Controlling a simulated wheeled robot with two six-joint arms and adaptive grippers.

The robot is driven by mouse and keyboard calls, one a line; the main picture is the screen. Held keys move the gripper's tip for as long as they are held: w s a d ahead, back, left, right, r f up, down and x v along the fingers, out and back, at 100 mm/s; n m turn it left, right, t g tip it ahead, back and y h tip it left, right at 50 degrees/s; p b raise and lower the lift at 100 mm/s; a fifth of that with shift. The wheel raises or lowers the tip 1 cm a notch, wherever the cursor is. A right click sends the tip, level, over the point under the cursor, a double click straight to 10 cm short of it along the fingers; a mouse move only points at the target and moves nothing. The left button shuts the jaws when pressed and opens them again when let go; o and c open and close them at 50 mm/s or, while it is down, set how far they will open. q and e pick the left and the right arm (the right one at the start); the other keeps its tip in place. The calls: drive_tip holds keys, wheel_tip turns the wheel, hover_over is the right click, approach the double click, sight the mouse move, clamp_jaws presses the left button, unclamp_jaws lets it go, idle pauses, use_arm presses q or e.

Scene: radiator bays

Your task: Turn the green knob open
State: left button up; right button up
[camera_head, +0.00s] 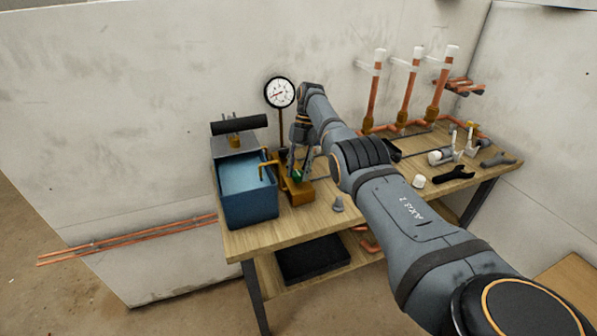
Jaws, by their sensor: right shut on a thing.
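The green knob (296,175) shows as a small patch of green on top of a brass valve body (298,192) at the front left of the workbench. My right gripper (300,170) reaches down onto it from above. Its fingers are shut on the knob and cover most of it. How far the knob is turned cannot be told. My left gripper is not in view.
A blue water-filled tank (250,208) stands left of the valve, with a brass spout (268,165) at its rim. A pressure gauge (279,93) rises behind.

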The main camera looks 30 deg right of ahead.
drive_tip(key=o, duration=1.2)
drive_tip(key=shift+c, duration=0.2)
